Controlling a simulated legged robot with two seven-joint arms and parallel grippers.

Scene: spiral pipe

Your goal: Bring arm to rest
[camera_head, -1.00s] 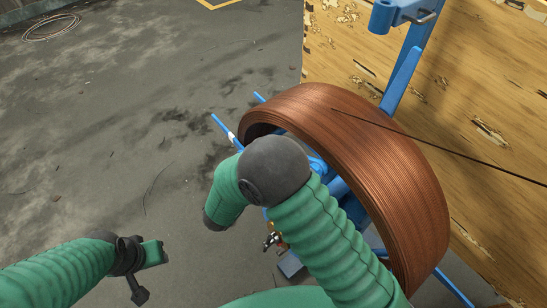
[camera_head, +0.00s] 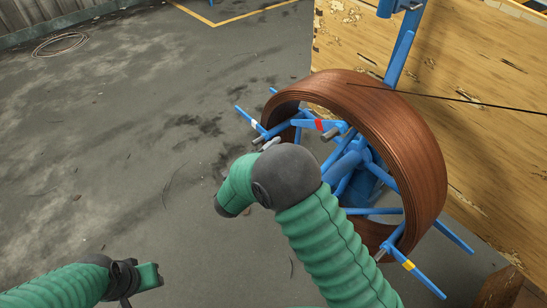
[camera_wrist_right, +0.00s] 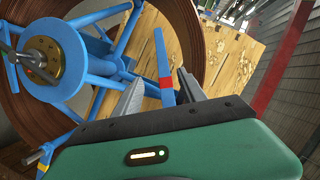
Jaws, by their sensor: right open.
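The copper-brown coil (camera_head: 425,150) sits upright around a blue spoked reel (camera_head: 350,165) in the head view. Its inner side and the reel's blue hub (camera_wrist_right: 55,62) also show in the right wrist view. My right arm bends in front of the reel's left side. My right gripper (camera_wrist_right: 157,88) is open and empty, with a gap between its two grey fingers. A blue bar with a red band (camera_wrist_right: 164,75) appears behind that gap; contact cannot be told. My left gripper (camera_head: 138,278) is low at the left, over bare ground, and its jaws cannot be made out.
A worn wooden panel (camera_head: 480,130) stands behind the coil. A thin dark line (camera_head: 470,101) runs from the coil to the right. Blue bars stick out around the reel. Grey ground (camera_head: 110,160) at the left is open, with a loose ring of cable (camera_head: 60,44) far off.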

